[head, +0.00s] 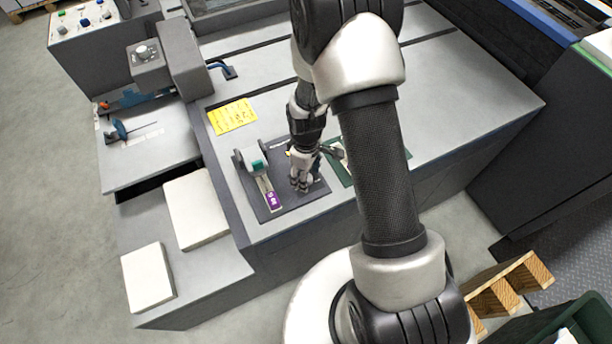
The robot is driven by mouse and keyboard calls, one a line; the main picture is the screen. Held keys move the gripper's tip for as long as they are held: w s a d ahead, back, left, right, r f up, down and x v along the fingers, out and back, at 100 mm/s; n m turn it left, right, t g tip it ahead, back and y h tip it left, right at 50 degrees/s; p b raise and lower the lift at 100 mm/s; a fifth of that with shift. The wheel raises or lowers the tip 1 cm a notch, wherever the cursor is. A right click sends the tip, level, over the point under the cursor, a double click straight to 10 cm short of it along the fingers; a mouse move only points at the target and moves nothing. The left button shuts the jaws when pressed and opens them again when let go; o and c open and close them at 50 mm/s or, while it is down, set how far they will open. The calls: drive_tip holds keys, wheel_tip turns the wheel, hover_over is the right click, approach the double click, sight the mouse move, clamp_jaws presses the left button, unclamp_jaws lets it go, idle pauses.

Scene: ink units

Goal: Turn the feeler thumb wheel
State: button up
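My gripper (304,184) points down over the right half of a dark plate (287,205) on the grey machine top. From here I cannot tell whether its fingers are open or shut, or whether they touch anything. On the plate's left side, just left of my gripper, stands a small grey fixture (243,160) with a teal part (257,165) and a purple label (273,199) in front of it. I cannot make out the feeler thumb wheel for certain; my gripper and wrist hide part of the plate.
A yellow note (232,117) lies behind the plate. A green mat (343,172) is partly hidden behind my arm. White stacks (195,208) (148,276) lie on the lower left ledge. A grey unit with a round knob (142,52) stands at upper left. The right machine top is clear.

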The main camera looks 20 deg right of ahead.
drive_tip(key=shift+f, duration=0.4)
drive_tip(key=shift+c, duration=0.2)
drive_tip(key=c, duration=1)
drive_tip(key=shift+m, duration=2.2)
drive_tip(key=shift+c, duration=0.2)
drive_tip(key=o, duration=1.1)
